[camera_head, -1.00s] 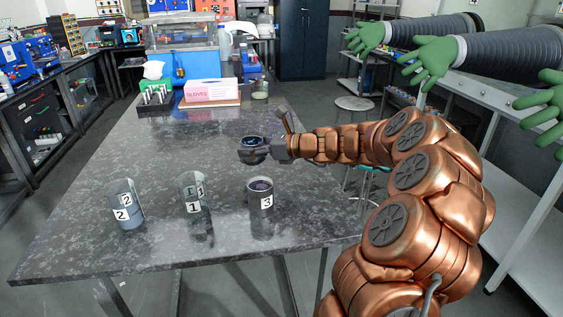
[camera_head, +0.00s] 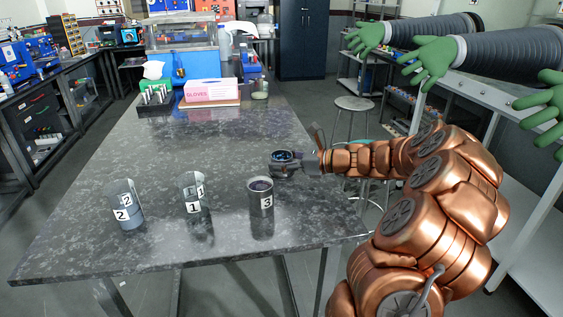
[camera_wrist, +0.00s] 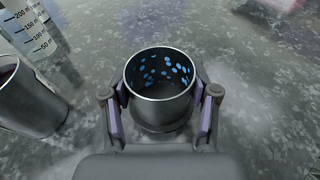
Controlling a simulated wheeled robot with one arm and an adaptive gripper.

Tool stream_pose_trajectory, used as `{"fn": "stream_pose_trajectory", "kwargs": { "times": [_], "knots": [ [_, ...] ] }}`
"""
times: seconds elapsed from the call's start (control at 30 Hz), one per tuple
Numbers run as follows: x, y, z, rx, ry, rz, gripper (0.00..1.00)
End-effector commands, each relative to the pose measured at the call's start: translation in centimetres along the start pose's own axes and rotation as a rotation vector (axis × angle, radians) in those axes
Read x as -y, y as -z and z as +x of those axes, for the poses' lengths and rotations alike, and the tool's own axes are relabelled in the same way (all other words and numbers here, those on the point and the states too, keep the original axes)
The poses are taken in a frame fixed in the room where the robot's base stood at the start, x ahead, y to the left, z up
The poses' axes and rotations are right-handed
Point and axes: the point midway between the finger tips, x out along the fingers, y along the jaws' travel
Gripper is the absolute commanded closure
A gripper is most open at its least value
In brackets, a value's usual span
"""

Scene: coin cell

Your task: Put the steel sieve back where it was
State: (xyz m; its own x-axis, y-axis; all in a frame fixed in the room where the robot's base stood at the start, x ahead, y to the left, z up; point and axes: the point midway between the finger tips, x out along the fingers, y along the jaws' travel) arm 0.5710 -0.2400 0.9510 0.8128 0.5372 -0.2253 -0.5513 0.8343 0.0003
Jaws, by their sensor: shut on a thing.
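The steel sieve (camera_wrist: 160,112) is a short steel cylinder with blue-looking holes inside. It sits between both fingers of my gripper (camera_wrist: 160,118) in the wrist view, and the fingers are shut on it. In the head view my gripper (camera_head: 283,165) holds the sieve (camera_head: 281,156) upright near the table's right edge, behind and right of cup 3. Cup 3 (camera_head: 260,197) is a steel cup with dark contents. It also shows at the left of the wrist view (camera_wrist: 30,98). Whether the sieve touches the table is hard to tell.
Glass beaker 1 (camera_head: 195,192) and beaker 2 (camera_head: 125,205) stand left of cup 3 on the dark stone table (camera_head: 165,155). A glove box (camera_head: 210,89) and a rack of vials (camera_head: 156,98) stand at the back. The table's middle is clear.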

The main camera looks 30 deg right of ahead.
Motion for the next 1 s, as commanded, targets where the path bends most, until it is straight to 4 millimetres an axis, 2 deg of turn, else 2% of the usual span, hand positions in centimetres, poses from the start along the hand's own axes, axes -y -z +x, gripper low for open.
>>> {"fn": "stream_pose_trajectory", "kwargs": {
  "times": [0.4, 0.43, 0.63, 1.0],
  "knots": [
    [0.00, 0.34, 0.09, 0.002, 0.001, 0.000, 0.83],
    [0.00, 0.33, 0.08, 0.002, 0.001, -0.001, 0.38],
    [-0.01, 0.33, 0.08, 0.001, 0.001, -0.001, 0.17],
    [0.00, 0.18, 0.04, 0.001, 0.001, -0.002, 0.16]
  ]
}}
